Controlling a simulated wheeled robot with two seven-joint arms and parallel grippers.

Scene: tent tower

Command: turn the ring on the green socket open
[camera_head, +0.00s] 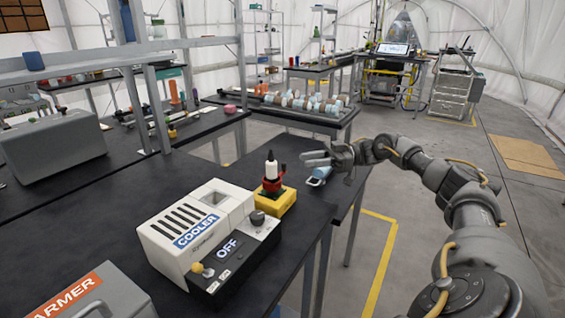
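I cannot make out a green socket in this view. A yellow block (281,203) stands on the black table behind the cooler. A red ring-like part (271,184) sits on it, around the base of a white bottle with a black tip (271,166). My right gripper (304,159) is to the right of the bottle, pointing left, with its fingers apart and nothing between them. It does not appear to touch the bottle. A small light-blue item (319,176) lies below it near the table's right edge. My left gripper is not in view.
A white cooler (217,194) with an OFF panel stands in front of the yellow block. A warmer (118,296) is at the bottom left and a grey case (53,148) at the left. A rack with several bottles (292,101) is farther back. Floor to the right is open.

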